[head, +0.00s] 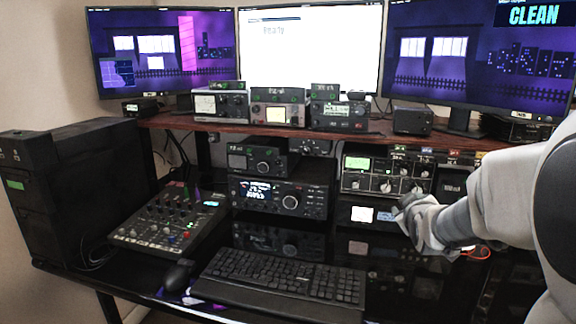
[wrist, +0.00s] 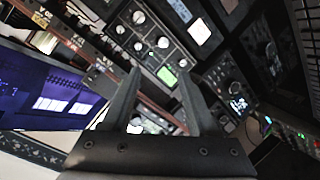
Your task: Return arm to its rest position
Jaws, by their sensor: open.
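My gripper (head: 400,213) is in front of the right-hand radio stack, with my white arm reaching in from the right edge. In the wrist view its two dark fingers stand apart with nothing between them (wrist: 159,80). A tuner unit with several knobs and a green display (head: 388,183) is just above my gripper in the head view. It also shows beyond the fingertips in the wrist view (wrist: 148,42). A unit with a lit white display (head: 360,214) is just left of my gripper. My arm hides part of the right-hand equipment.
A keyboard (head: 285,277), a mouse (head: 178,276) and a mixer (head: 166,223) are on the black desk. A radio with a large dial (head: 277,198) stands in the middle. A wooden shelf (head: 215,127) with small devices and three monitors is above. A black case (head: 75,190) stands left.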

